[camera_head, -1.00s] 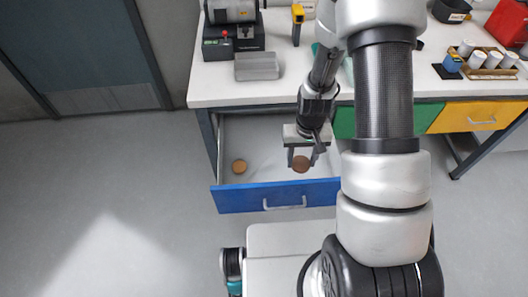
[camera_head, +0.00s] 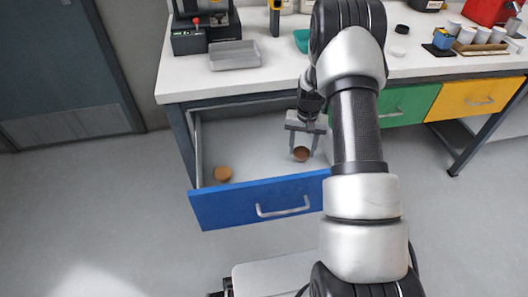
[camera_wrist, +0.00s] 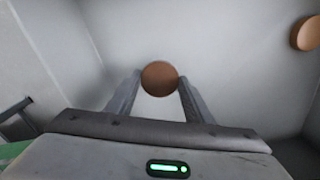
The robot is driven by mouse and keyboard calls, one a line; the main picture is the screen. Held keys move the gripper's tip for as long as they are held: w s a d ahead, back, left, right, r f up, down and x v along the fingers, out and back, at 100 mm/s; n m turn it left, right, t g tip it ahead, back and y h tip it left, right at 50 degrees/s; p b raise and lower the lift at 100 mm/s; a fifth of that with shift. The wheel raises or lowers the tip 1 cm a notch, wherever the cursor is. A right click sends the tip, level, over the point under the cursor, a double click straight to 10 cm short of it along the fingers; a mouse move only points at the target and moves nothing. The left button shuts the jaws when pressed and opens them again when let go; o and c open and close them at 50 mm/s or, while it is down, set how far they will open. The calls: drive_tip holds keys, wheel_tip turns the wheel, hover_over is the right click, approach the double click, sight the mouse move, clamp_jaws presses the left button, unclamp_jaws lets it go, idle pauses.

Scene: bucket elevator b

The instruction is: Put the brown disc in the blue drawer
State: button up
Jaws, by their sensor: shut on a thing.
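The blue drawer (camera_head: 240,205) is pulled open under the workbench. My gripper (camera_head: 301,153) is inside the drawer's outline, toward its right side, pointing down. Its fingers are shut on the brown disc (camera_head: 301,154), which also shows between the fingertips in the wrist view (camera_wrist: 159,78). Whether the disc touches the drawer floor I cannot tell. A lighter orange-brown disc (camera_head: 223,173) lies in the drawer at the left, and it shows at the upper right of the wrist view (camera_wrist: 306,33).
A grey tray (camera_head: 234,54) and a machine (camera_head: 202,25) stand on the bench at the left. Closed green (camera_head: 405,105) and yellow (camera_head: 474,98) drawers are to the right. Cups (camera_head: 466,36) stand further right on the bench. The drawer's middle floor is clear.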

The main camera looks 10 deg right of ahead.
drive_tip(key=b, duration=0.2)
hover_over(264, 153)
drive_tip(key=shift+s+d, duration=0.25)
drive_tip(key=shift+d, duration=0.2)
drive_tip(key=f, duration=0.1)
drive_tip(key=a+f, duration=0.1)
drive_tip(key=f, duration=0.1)
drive_tip(key=shift+w+b, duration=0.2)
drive_tip(key=shift+b, duration=0.2)
drive_tip(key=shift+f, duration=0.25)
drive_tip(key=shift+f, duration=0.2)
drive_tip(key=o, duration=1.1)
drive_tip(key=shift+c, duration=0.2)
drive_tip(key=shift+r, duration=0.1)
